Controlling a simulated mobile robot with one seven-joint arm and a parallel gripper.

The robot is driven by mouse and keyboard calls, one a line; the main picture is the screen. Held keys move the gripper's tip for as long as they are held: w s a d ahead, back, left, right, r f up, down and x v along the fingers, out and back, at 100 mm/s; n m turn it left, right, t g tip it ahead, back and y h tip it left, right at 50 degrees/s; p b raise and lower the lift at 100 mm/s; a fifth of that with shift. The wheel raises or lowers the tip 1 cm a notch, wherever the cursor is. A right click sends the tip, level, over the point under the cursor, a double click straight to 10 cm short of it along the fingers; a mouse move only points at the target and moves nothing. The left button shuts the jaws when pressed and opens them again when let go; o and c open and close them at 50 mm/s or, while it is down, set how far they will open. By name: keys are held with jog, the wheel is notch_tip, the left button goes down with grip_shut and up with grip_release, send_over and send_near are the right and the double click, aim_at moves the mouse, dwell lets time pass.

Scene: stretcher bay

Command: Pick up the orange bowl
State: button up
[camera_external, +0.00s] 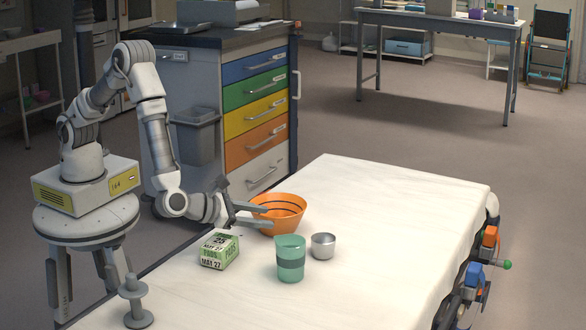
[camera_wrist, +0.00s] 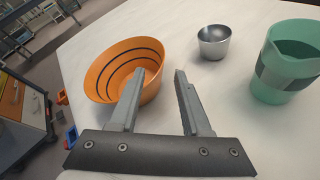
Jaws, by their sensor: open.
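The orange bowl (camera_external: 283,212) stands upright on the white-covered stretcher (camera_external: 345,185), near its left edge. Dark rings line its inside. In the wrist view the bowl (camera_wrist: 104,76) is at the upper left, beyond and left of my fingers. My gripper (camera_external: 268,215) reaches in from the left at the bowl's near side.
A small metal cup (camera_external: 323,246) stands right of the bowl, and a green cup (camera_external: 290,258) in front. A green-and-white box (camera_external: 219,249) and a grey spool-shaped object (camera_external: 136,302) are nearer the left edge. A drawer cabinet (camera_external: 257,105) stands behind. The stretcher's far right is clear.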

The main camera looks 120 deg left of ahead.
aim_at(277, 218)
jog(key=b+x, duration=0.2)
jog(key=x, duration=0.4)
jog(key=shift+w+a+f, duration=0.1)
jog(key=shift+a+f, duration=0.1)
jog(key=shift+w+a, duration=0.3)
jog(key=shift+a, duration=0.05)
grip_shut()
